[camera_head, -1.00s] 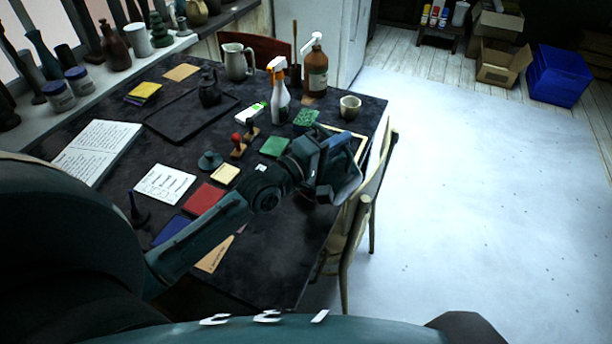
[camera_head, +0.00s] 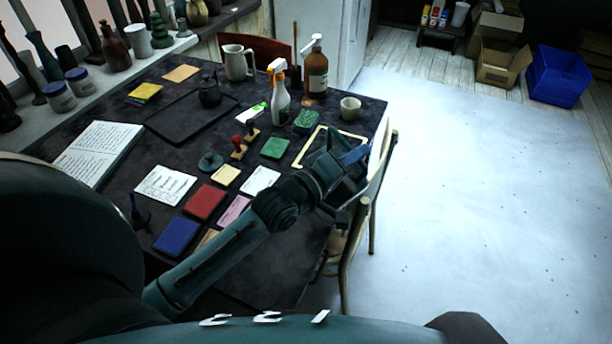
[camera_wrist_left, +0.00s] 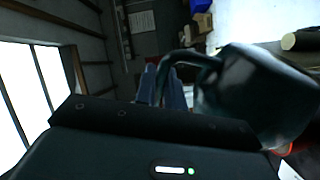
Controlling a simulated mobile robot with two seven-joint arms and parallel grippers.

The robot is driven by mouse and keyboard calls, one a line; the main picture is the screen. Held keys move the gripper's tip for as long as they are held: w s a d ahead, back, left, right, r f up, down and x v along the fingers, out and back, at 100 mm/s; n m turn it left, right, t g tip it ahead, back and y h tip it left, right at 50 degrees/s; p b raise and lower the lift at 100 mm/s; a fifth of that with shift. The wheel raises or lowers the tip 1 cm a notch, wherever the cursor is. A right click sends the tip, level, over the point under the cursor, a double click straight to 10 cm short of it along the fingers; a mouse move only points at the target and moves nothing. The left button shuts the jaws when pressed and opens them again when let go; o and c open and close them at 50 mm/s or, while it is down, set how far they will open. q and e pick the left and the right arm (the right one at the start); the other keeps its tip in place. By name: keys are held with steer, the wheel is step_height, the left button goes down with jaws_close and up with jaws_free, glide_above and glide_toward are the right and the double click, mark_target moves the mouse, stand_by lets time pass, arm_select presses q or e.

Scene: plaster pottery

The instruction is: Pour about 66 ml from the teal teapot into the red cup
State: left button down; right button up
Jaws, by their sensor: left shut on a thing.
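The teal teapot (camera_wrist_left: 255,95) is large and dark in the left wrist view, with its curved handle reaching to the fingers. My left gripper (camera_wrist_left: 163,88) is shut on that handle. In the head view my left gripper (camera_head: 350,162) is over the right edge of the table, near a yellow-edged frame. The teapot is hard to separate from the gripper there. The view is turned, so I cannot tell its tilt. A red patch (camera_wrist_left: 287,149) shows below the teapot in the wrist view; I cannot tell whether it is the red cup. No red cup is clear in the head view.
The dark table holds a black tray (camera_head: 185,120) with a small dark pot (camera_head: 210,94), a spray bottle (camera_head: 280,100), a brown pump bottle (camera_head: 314,78), a pale cup (camera_head: 350,107) and a grey pitcher (camera_head: 237,65). A chair (camera_head: 362,215) stands against the right edge.

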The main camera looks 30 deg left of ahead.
arm_select(q)
steer(key=shift+s+d+r+m+p, duration=0.1)
steer(key=shift+d+r+m+p, duration=0.1)
steer(key=shift+r+p, duration=0.15)
steer(key=shift+s+d+r+m+p, duration=0.1)
steer(key=shift+d+r+m+p, duration=0.1)
steer(key=shift+r, duration=0.25)
steer(key=shift+s+d+f+m, duration=0.2)
steer(key=shift+d+f+m, duration=0.4)
steer(key=shift+f+m, duration=0.1)
steer(key=shift+d+f+m, duration=0.15)
steer(key=shift+f+m, duration=0.05)
steer(key=shift+m, duration=0.1)
arm_select(e)
steer(key=shift+w+d, duration=0.1)
steer(key=shift+d, duration=0.35)
steer(key=shift+w+r, duration=0.1)
steer(key=shift+r, duration=0.1)
steer(key=shift+s+f, duration=0.3)
steer(key=shift+s, duration=0.05)
steer(key=shift+w+r, duration=0.2)
steer(key=shift+w, duration=0.1)
